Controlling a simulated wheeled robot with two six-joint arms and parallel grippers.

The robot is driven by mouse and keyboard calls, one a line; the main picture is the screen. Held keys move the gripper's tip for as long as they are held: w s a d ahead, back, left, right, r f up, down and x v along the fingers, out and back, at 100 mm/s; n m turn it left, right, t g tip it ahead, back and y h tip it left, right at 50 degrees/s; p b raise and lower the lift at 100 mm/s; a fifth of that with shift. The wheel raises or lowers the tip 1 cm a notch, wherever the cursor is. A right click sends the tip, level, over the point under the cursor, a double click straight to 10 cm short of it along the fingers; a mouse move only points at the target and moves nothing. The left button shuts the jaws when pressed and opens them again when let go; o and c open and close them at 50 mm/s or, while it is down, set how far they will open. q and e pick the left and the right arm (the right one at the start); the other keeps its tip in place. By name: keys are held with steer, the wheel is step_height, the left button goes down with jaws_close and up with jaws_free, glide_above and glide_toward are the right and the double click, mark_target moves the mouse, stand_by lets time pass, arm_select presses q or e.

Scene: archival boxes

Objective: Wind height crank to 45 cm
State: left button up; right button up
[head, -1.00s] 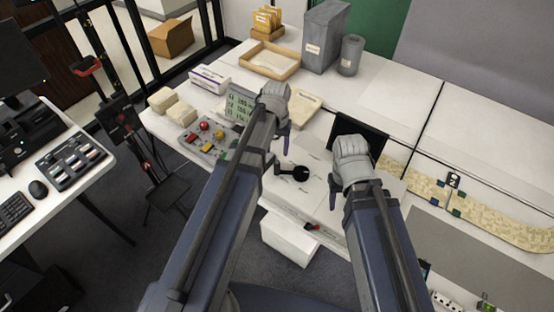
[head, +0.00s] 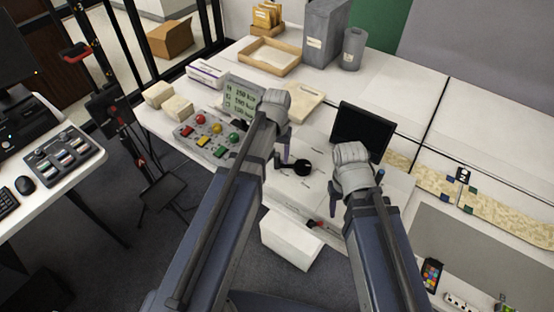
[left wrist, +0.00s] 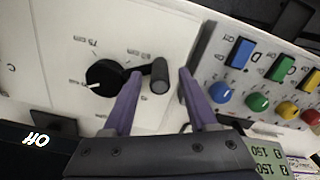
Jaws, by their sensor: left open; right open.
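The height crank (head: 302,168) is a black round knob with a side handle on the white panel. In the left wrist view the crank hub (left wrist: 105,76) has a white pointer mark toward the lower left. Printed cm marks, upside down and partly unreadable, surround it. The crank handle (left wrist: 160,76) stands between the purple fingers of my left gripper (left wrist: 160,84), with visible gaps on both sides. My left gripper (head: 281,152) is open beside the crank in the head view. My right gripper (head: 356,187) is open and empty over the white surface, right of the crank; its fingertips are partly hidden.
A button panel (head: 213,136) with coloured buttons and a green readout (head: 242,98) lie left of the crank. A dark screen (head: 361,130) stands behind my right gripper. A wooden tray (head: 269,58) and grey boxes (head: 326,34) are at the back. A white box (head: 290,240) is in front.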

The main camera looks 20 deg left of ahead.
arm_select(q)
steer(key=shift+c, duration=0.3)
jaws_close()
stand_by(0.5)
